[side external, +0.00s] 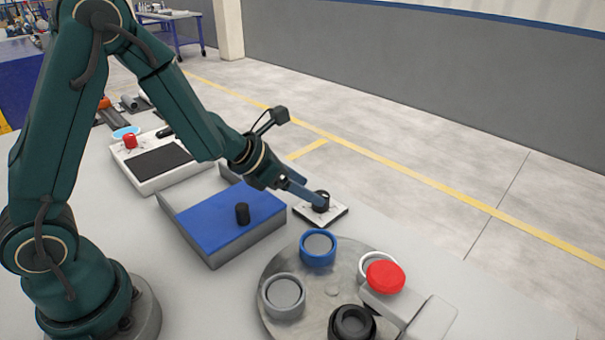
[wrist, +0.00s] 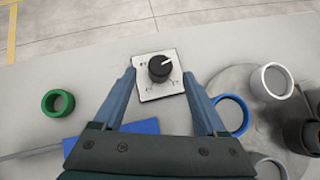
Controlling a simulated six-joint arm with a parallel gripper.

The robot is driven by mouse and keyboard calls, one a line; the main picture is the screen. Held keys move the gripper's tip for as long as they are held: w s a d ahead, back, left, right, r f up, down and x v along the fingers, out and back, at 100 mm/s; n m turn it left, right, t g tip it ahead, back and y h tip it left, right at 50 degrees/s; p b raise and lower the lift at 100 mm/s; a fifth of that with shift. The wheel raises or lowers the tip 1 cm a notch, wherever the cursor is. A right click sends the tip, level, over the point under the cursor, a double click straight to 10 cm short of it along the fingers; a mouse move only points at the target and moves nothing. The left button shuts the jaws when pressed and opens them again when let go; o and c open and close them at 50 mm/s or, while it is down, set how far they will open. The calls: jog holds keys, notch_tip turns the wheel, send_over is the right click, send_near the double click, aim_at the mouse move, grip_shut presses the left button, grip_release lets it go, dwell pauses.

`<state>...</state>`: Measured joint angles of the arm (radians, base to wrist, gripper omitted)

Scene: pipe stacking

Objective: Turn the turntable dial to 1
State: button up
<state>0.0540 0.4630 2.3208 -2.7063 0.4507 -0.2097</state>
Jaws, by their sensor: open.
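The dial is a black round knob (side external: 321,197) on a square white plate (side external: 335,216) near the table's far edge. In the wrist view the knob (wrist: 159,68) carries a white pointer line aimed to the upper right. The plate (wrist: 150,91) has small printed marks, too small to read. My gripper (wrist: 159,73) is open, with one blue finger on each side of the knob and gaps visible on both sides. In the side view my gripper (side external: 318,198) reaches down at the knob, partly covering it. The turntable (side external: 333,291) is a round grey metal disc at the front right.
The turntable bears blue (side external: 318,247), grey (side external: 284,297), white (side external: 364,262) and black (side external: 352,325) pieces. A red disc (side external: 385,277) tops a pale block beside it. A green ring (wrist: 58,103) lies left in the wrist view.

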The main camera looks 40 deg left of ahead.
aim_at(321, 194)
dwell(0.3)
jog(key=shift+w+d+r+m+h, duration=0.3)
jog(key=shift+d+r+m+h, duration=0.1)
jog(key=shift+d, duration=0.2)
jog(key=shift+w+d+r+m+h, duration=0.3)
jog(key=shift+d+h, duration=0.1)
jog(key=shift+d, duration=0.2)
jog(key=shift+w+d+r+m+h, duration=0.1)
jog(key=shift+w+d+m+h, duration=0.1)
jog(key=shift+d+m+h, duration=0.15)
jog(key=shift+a+m+g+h, duration=0.1)
jog(key=shift+m+g+h, duration=0.2)
jog(key=shift+m, duration=0.25)
jog(key=shift+a+m+g, duration=0.15)
jog(key=shift+m+g, duration=0.15)
jog(key=a, duration=0.1)
jog(key=a+f, duration=0.1)
jog(key=a+m, duration=0.1)
jog(key=shift+s+f+g, duration=0.15)
jog(key=shift+s+g, duration=0.2)
jog(key=shift+g, duration=0.05)
jog(key=shift+a+f, duration=0.1)
jog(key=shift+a, duration=0.15)
jog(key=shift+x, duration=2.55)
